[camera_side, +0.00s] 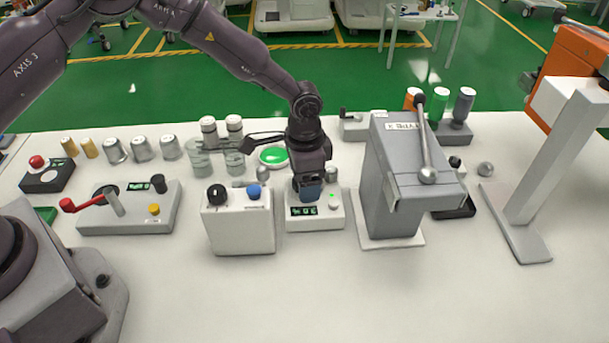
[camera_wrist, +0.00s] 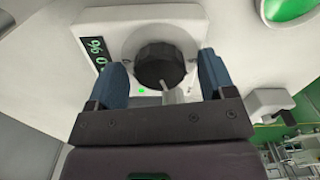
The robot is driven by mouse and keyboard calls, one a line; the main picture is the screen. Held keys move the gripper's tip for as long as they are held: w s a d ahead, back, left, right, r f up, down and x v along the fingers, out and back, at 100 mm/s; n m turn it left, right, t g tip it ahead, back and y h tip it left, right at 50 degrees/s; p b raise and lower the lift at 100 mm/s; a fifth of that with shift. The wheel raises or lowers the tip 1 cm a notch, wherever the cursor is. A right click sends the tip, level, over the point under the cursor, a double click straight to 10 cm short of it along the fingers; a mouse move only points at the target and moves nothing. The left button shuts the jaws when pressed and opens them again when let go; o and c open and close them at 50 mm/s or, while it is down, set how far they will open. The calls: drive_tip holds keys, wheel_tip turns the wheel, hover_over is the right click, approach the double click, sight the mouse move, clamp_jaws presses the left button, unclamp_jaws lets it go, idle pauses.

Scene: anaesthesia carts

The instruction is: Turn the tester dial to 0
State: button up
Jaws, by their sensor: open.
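The tester (camera_side: 315,222) is a small white box at the middle of the table, with a dark display (camera_side: 302,211) showing green digits. In the wrist view the dial (camera_wrist: 158,68) is a black ribbed knob, with a light grey piece (camera_wrist: 172,94) at its lower edge. The display also shows there, turned sideways (camera_wrist: 97,54); I cannot read it surely. My gripper (camera_side: 309,192) points down over the tester. Its blue fingers are open, one on each side of the dial, with visible gaps. In the side view my gripper hides the dial.
A white box with black and blue knobs (camera_side: 240,232) stands close on the left. A tall grey lever press (camera_side: 390,180) stands close on the right. A green round dish (camera_side: 273,156) lies behind. The table front is clear.

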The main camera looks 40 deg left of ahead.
drive_tip(key=c, duration=0.9)
drive_tip(key=shift+m, duration=0.3)
drive_tip(key=m, duration=0.3)
drive_tip(key=shift+m, duration=1.8)
drive_tip(key=o, duration=0.9)
